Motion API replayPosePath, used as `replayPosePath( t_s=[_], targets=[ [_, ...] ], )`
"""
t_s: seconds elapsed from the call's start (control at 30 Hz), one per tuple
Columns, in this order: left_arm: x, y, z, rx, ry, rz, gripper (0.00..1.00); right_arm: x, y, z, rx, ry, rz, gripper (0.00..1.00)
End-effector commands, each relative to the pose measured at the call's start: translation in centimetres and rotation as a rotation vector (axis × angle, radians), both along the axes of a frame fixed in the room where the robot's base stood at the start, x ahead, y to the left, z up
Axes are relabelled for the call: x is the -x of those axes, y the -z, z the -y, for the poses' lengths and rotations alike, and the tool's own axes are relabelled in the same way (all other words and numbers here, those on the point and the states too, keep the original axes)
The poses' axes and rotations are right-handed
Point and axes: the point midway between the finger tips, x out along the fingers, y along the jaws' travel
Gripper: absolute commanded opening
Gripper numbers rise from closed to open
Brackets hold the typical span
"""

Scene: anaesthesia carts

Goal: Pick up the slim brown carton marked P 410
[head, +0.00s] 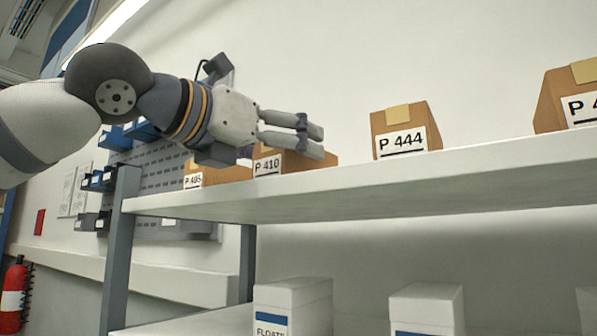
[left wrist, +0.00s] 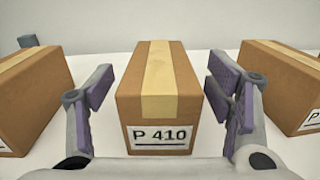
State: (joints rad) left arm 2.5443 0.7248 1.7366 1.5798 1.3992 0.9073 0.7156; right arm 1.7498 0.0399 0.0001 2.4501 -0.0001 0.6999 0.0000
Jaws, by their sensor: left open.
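The slim brown carton marked P 410 (head: 267,167) stands on the upper white shelf in the head view, its top partly hidden by my left gripper. In the left wrist view the P 410 carton (left wrist: 159,95) is in the middle, with a tan tape strip along its top and its label facing me. My left gripper (head: 318,140) is open. In the left wrist view its two fingers (left wrist: 167,90) are on either side of the carton, with a gap visible at each side. My right gripper is in neither view.
A carton marked P 495 (head: 205,174) stands left of P 410, and the P 444 carton (head: 402,130) stands to its right. Another carton (head: 570,96) is at the far right. The upper shelf (head: 400,178) has white boxes (head: 295,305) below it. A grey post (head: 120,250) supports its left end.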

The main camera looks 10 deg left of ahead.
Motion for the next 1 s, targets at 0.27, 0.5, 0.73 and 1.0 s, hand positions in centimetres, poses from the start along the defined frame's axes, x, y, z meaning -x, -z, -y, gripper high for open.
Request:
replayPosePath(
  t_s=[0.27, 0.5, 0.73, 1.0],
  targets=[
    [-1.2, 0.0, 0.5, 0.000, -0.002, 0.001, 0.73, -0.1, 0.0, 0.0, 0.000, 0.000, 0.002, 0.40],
    [-1.2, 0.0, 0.5, 0.001, -0.002, 0.000, 0.28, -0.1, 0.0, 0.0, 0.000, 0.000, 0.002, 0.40],
    [-1.1, 0.0, 0.5, 0.001, -0.002, 0.000, 0.19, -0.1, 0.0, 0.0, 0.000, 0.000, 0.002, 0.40],
    [-1.2, -1.9, 0.6, 0.002, -0.002, 0.002, 0.19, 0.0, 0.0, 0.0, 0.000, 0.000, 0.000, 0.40]
  ],
)
